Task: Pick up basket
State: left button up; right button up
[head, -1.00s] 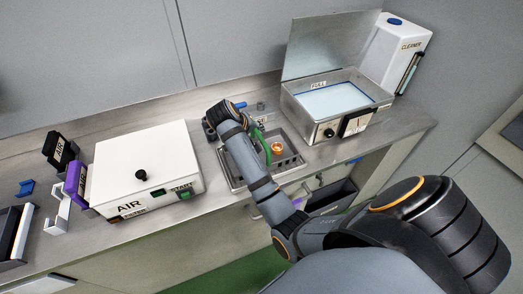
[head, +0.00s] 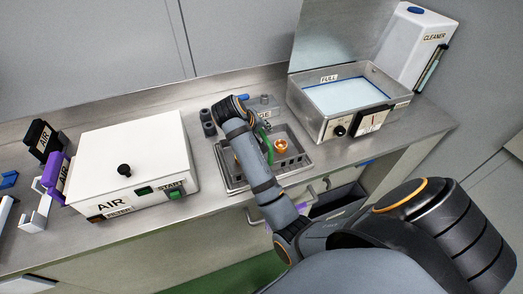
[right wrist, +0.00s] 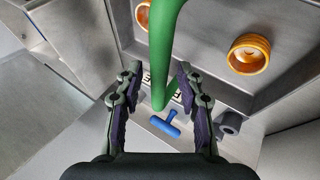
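The metal basket (head: 290,162) stands on the counter at the middle of the head view, partly hidden by my right arm. Its green handle (head: 268,148) rises just beside my arm. In the right wrist view, the green handle (right wrist: 164,45) passes between the two fingers of my right gripper (right wrist: 158,75). The fingers stand apart, with a visible gap on both sides of the handle. Copper-coloured round parts (right wrist: 248,54) show beside the handle, and one copper part (head: 282,146) shows in the head view. My left gripper is not in view.
A white box marked AIR (head: 130,160) stands left of the basket. A lidded metal bath marked FULL (head: 345,100) stands to the right, with a white cleaner container (head: 415,45) behind it. A blue T-shaped handle (right wrist: 166,124) lies beyond the green handle.

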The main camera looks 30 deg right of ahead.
jog(key=shift+w+d+f, duration=0.15)
jog(key=shift+d+f, duration=0.05)
jog(key=c, duration=0.5)
grip_shut()
jog(key=shift+r, duration=0.1)
